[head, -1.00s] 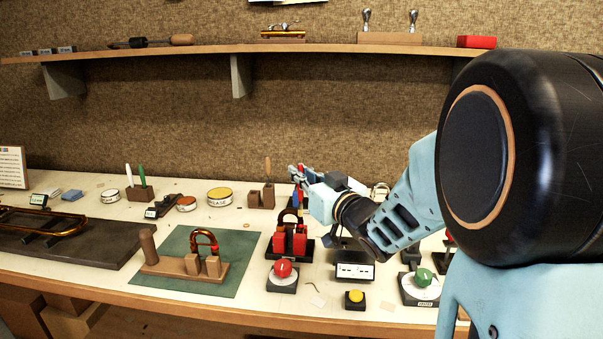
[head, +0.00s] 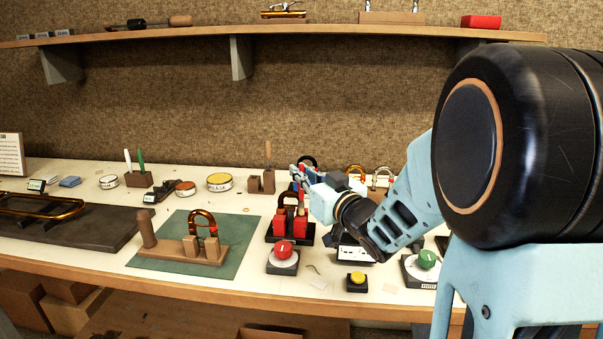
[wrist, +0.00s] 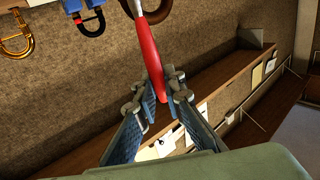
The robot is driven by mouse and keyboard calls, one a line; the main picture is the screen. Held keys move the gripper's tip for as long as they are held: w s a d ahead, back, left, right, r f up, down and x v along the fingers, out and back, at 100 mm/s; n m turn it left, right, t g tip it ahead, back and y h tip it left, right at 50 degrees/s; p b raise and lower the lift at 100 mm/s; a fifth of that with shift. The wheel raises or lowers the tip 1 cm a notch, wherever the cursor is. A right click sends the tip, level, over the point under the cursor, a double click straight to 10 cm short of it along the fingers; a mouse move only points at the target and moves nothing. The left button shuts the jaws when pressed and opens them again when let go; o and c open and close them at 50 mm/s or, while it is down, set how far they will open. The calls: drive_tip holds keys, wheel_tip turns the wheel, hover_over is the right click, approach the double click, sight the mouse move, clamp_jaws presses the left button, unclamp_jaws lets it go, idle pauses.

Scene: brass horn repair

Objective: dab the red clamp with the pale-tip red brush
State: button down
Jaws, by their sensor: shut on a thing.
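The red clamp (head: 281,223) is a pair of red blocks on a black base on the bench, with a dark arch rising above. My gripper (head: 299,176) is above and slightly right of it in the head view. In the wrist view my gripper (wrist: 157,95) is shut on the red handle of the brush (wrist: 148,58). The handle runs up from the fingers to a metal collar at the top edge. The pale tip is out of the wrist view. Whether the brush touches the clamp cannot be told.
A red-knobbed dial (head: 283,254) and a yellow button (head: 357,279) stand in front of the clamp. A wooden stand with a copper bend (head: 203,219) is to the left on a green mat (head: 243,231). A brown holder (head: 262,184) stands behind. A green-knobbed dial (head: 427,260) is right.

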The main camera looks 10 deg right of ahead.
drive_tip(key=shift+f+b, duration=0.65)
idle(1.8)
drive_tip(key=shift+r+p, duration=2.7)
drive_tip(key=shift+r, duration=0.95)
